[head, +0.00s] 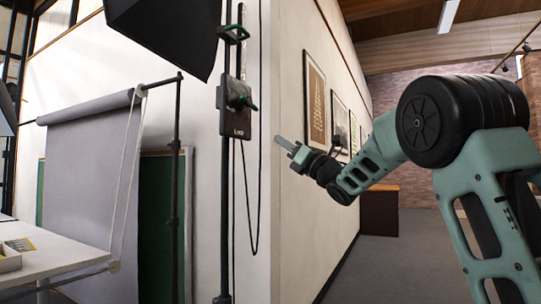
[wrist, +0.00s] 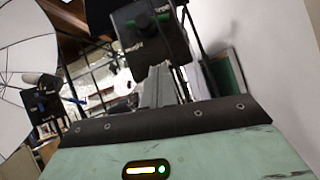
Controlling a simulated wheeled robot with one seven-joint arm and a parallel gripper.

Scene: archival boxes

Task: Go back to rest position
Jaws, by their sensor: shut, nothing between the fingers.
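My gripper (head: 283,143) is at the end of my outstretched arm in the head view, in front of the white wall's corner. It points left and slightly up, and its fingers are together. In the wrist view the grey fingers (wrist: 160,82) of my gripper lie side by side, with nothing seen between them. No archival box can be made out for certain in either view.
A black stand carries a control box (head: 236,105) left of my gripper; a box also shows beyond the fingers in the wrist view (wrist: 148,38). A grey backdrop (head: 85,180) and white table (head: 55,252) stand left. Open floor (head: 385,268) lies below my arm.

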